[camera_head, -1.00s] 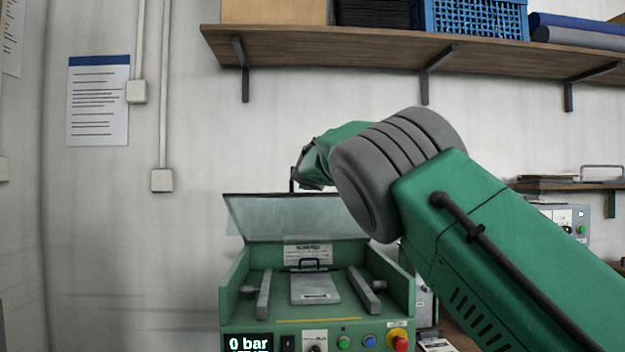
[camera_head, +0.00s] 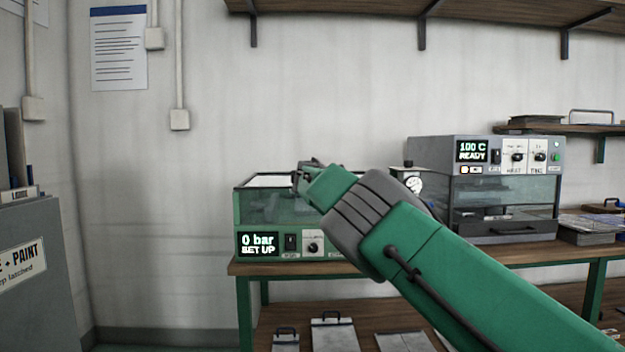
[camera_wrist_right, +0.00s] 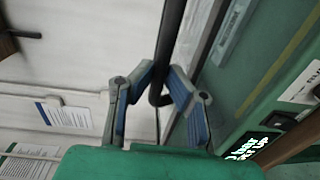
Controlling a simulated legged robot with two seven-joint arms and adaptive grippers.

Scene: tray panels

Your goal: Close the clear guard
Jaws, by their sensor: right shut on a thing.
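The clear guard (camera_head: 270,181) lies down, about level, over the top of the green machine (camera_head: 240,222) in the head view. Its right part is hidden behind my right arm. My right gripper (camera_head: 303,177) is at the guard's front edge. In the right wrist view my right gripper (camera_wrist_right: 158,92) has its blue-padded fingers shut on the guard's black handle bar (camera_wrist_right: 172,40). Whether the guard touches the machine's rim all round cannot be told. The machine's display (camera_head: 258,244) reads "0 bar SET UP". My left gripper is not in view.
The machine stands on a wooden bench (camera_head: 380,274). A grey oven-like unit (camera_head: 485,190) reading "100 C READY" stands to its right. A grey cabinet (camera_head: 30,270) is at the left. Plates with handles (camera_head: 333,335) lie on the lower shelf.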

